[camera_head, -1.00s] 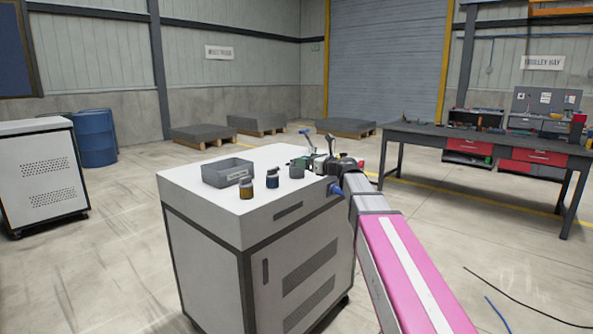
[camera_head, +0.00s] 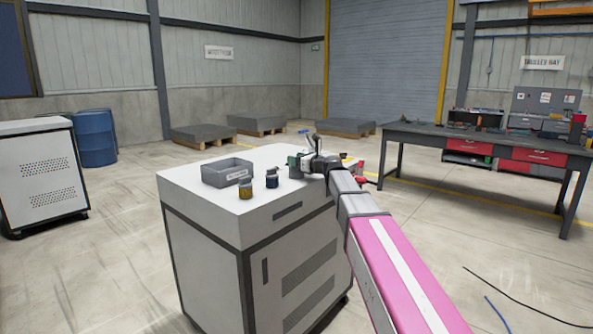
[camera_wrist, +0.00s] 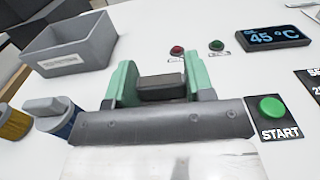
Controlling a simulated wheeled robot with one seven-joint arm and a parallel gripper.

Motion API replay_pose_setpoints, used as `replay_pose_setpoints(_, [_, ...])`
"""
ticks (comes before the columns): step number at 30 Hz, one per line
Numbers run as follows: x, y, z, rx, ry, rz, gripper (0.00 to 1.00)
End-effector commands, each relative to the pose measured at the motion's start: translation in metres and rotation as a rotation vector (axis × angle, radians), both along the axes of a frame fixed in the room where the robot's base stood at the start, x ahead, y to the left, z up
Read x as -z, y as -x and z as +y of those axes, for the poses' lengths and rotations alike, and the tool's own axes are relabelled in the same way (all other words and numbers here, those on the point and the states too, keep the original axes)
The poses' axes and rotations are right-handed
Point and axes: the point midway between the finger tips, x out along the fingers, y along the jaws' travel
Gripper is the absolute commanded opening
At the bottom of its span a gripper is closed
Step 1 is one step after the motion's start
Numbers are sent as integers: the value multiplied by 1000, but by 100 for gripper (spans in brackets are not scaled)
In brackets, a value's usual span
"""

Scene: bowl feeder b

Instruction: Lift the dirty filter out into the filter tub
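The filter tub (camera_head: 211,177) is an open grey box with a pale label, on the white cabinet's top. Its inside looks empty in the wrist view, where the tub (camera_wrist: 70,58) stands at upper left. My gripper (camera_head: 297,163) is low over the cabinet top, right of the tub. In the wrist view its green fingers (camera_wrist: 160,82) stand on either side of a dark grey block (camera_wrist: 160,90), which may be the dirty filter or its handle. The block fills the gap, but a firm grip cannot be made out. The gripper hides what lies below.
An amber jar (camera_head: 246,190) and a blue jar (camera_head: 272,179) stand between tub and gripper. A green START button (camera_wrist: 271,107), a red button (camera_wrist: 177,50), another green button (camera_wrist: 216,44) and a 45 °C display (camera_wrist: 262,37) are on the cabinet top (camera_head: 205,208).

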Motion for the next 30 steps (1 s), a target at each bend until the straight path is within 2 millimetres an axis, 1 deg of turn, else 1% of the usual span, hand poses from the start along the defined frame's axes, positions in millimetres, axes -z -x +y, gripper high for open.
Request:
replay_pose_setpoints(8, [0, 0, 0, 0, 0, 0, 24])
replay_pose_setpoints(14, [-8, 0, 0, -1, -1, -1, 24])
replay_pose_setpoints(17, [-17, 0, 0, -1, -1, -1, 24])
replay_pose_setpoints(23, [-44, 1, 0, -1, 0, -3, 24])
replay_pose_setpoints(24, [-47, 13, 3, -2, 0, -2, 24])
replay_pose_setpoints(30, [-68, 48, 13, -2, 0, -3, 24])
